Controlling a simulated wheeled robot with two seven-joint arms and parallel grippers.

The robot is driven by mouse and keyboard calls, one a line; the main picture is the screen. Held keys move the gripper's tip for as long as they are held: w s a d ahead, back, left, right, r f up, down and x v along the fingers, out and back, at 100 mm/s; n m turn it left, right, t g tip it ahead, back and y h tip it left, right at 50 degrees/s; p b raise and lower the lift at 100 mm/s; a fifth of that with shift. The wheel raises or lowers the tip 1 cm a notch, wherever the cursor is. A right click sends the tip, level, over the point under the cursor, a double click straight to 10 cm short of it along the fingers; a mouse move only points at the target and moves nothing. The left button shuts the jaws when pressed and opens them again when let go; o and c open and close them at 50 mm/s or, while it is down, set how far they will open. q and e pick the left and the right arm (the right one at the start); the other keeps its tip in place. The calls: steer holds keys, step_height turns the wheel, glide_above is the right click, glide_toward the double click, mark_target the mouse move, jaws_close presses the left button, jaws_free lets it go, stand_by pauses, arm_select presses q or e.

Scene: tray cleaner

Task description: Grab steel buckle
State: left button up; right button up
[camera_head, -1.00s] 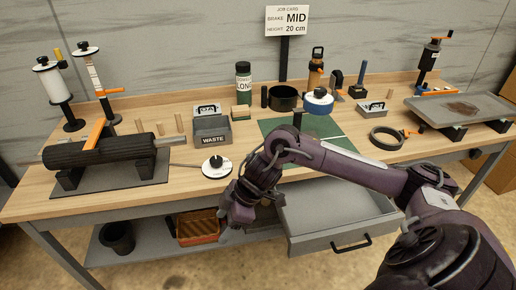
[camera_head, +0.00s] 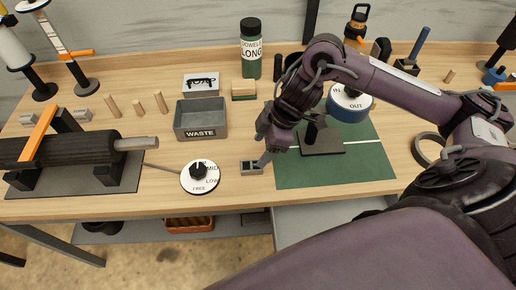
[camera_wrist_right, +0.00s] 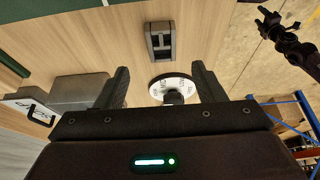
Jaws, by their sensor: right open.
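A small grey block with a slotted opening, which looks like the steel buckle (camera_head: 251,168), lies on the wooden table between the dial and the green mat. In the right wrist view the buckle (camera_wrist_right: 160,41) is centred beyond the gap between my fingers. My right gripper (camera_head: 267,152) is just above and right of it, pointing down. Its two fingers (camera_wrist_right: 160,78) stand wide apart with nothing between them. My left gripper does not show in the head view.
A white dial (camera_head: 200,177) sits left of the buckle; it also shows in the right wrist view (camera_wrist_right: 174,86). A grey waste bin (camera_head: 201,133) stands behind. The green mat (camera_head: 300,175) lies to the right. An open drawer (camera_head: 330,212) juts out below the table edge.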

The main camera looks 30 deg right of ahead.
mark_target(248, 165)
steer(key=shift+a+f, duration=0.4)
steer(key=shift+f, duration=0.2)
steer(key=shift+a+f, duration=0.35)
steer(key=shift+f, duration=0.25)
steer(key=x, duration=0.3)
steer(key=shift+w+a+f, duration=0.1)
steer(key=shift+w+f, duration=0.1)
steer(key=shift+f, duration=0.1)
steer(key=shift+w+a+f, duration=0.1)
steer(key=shift+f, duration=0.45)
steer(key=c, duration=1.1)
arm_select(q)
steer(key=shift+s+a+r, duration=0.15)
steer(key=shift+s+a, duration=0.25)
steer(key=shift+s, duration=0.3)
arm_select(e)
steer(key=shift+r, duration=0.1)
